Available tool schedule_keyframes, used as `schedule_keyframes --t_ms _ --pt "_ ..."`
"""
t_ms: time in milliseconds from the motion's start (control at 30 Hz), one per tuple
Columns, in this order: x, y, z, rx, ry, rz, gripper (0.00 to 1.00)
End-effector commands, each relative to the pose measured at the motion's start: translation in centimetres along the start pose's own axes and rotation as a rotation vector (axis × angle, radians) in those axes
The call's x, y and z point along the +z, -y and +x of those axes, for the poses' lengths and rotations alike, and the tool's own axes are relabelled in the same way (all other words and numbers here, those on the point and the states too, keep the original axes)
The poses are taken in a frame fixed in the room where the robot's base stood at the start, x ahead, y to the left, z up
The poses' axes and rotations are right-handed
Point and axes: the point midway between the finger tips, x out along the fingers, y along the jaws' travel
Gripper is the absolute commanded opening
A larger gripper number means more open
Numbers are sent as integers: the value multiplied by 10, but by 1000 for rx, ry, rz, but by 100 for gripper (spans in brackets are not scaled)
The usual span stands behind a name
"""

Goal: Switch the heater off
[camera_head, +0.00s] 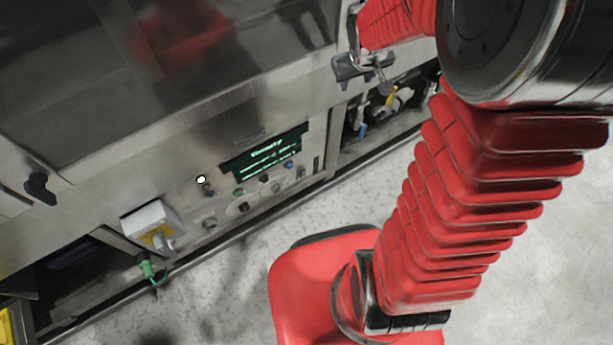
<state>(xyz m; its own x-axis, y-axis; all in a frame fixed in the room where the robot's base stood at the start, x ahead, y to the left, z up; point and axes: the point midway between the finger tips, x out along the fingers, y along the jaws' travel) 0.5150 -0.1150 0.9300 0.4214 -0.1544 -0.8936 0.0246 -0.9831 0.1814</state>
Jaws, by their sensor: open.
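The washer's control panel (246,178) is on the lower front of the steel machine. It has a dark display (264,154) with green text too small to read surely, a lit white lamp (201,180) and several small knobs and buttons (244,207). Left of it is a white box (148,222) with a yellow patch and a grey rotary knob (163,242). I cannot tell which control is the heater's. My gripper (362,68) is at the upper middle, in front of the machine's face, right of and above the panel, apart from the controls. It is open and empty.
A black handle (40,188) is on the machine's left. A green connector with cable (147,268) hangs below the white box. An open bay (385,110) with pipes and a yellow part lies right of the panel. The speckled floor (225,290) before the panel is clear.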

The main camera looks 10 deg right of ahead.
Motion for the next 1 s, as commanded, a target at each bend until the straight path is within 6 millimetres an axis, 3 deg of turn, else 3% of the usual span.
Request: schedule_keyframes --t_ms 100,467,1000 --pt "1 8 -33 -3 -12 13 42" --pt "23 32 -117 -30 -29 52 42" --pt "87 73 -217 -108 -55 94 42"
